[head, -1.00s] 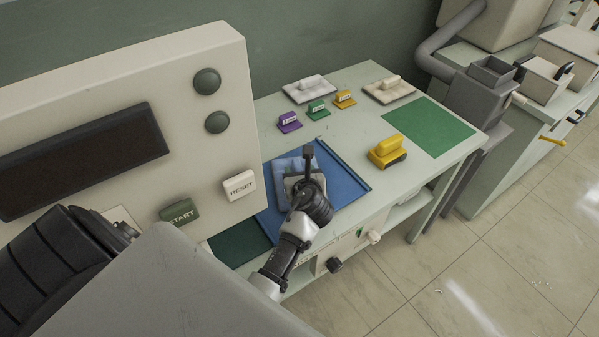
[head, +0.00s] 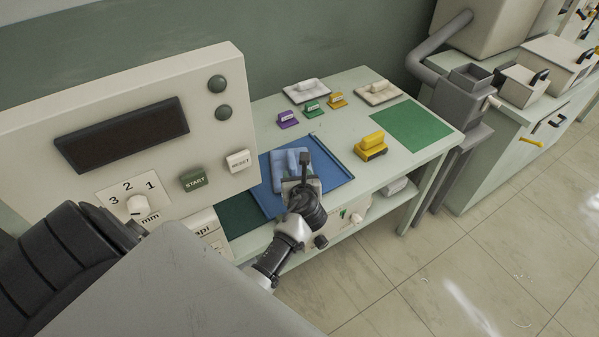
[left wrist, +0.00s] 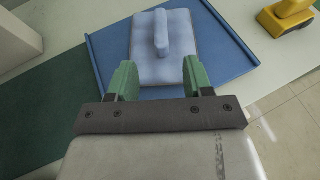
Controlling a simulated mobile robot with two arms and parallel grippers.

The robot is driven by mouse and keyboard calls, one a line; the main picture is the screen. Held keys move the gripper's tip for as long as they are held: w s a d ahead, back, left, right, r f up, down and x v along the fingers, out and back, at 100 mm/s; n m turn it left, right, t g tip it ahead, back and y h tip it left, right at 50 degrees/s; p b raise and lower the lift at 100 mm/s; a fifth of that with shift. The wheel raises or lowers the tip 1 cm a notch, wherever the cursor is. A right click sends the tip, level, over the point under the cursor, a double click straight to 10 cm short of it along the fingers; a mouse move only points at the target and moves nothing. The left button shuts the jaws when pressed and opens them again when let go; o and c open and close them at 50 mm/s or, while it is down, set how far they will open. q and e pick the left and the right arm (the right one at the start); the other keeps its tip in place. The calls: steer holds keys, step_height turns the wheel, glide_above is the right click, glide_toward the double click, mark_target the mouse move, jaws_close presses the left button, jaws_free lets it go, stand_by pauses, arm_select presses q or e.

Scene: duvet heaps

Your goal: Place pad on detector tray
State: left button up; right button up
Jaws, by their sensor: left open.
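A light blue pad (head: 283,163) with an upright handle lies on the blue detector tray (head: 335,170) on the bench. In the left wrist view the pad (left wrist: 148,62) lies flat on the tray (left wrist: 225,70), with its handle clear of the fingers. My left gripper (head: 303,170) is over the near part of the tray, in front of the pad, and hides part of it. In the left wrist view its green fingers (left wrist: 160,78) are apart with nothing between them. My right gripper is not in view.
Two white pads (head: 305,91), (head: 378,93) and small purple (head: 288,120), green (head: 311,109) and yellow (head: 337,100) blocks stand at the back. A control box (head: 215,135) stands left.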

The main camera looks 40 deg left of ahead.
arm_select(q)
steer(key=s+d+r+n+t+h, duration=0.2)
steer(key=d+n+t+h, duration=0.2)
steer(key=d+n+h, duration=0.5)
steer(key=s+d+f+n+g, duration=0.2)
steer(key=s+f+n, duration=0.15)
steer(key=f, duration=0.55)
steer(key=s+d+f+n+g, duration=0.2)
steer(key=s+d+f+n, duration=0.15)
steer(key=f, duration=0.45)
steer(key=s+a+f+n+g, duration=0.1)
steer(key=s+f+n+g, duration=0.2)
steer(key=s+f, duration=0.4)
steer(key=s+a+f+n+g, duration=0.1)
steer(key=s+f, duration=0.7)
steer(key=s, duration=0.8)
steer(key=s+a+f+n+g, duration=0.1)
steer(key=s+f+n+g, duration=0.3)
steer(key=s+f, duration=0.4)
steer(key=s, duration=0.4)
steer(key=shift+n+g+h, duration=0.3)
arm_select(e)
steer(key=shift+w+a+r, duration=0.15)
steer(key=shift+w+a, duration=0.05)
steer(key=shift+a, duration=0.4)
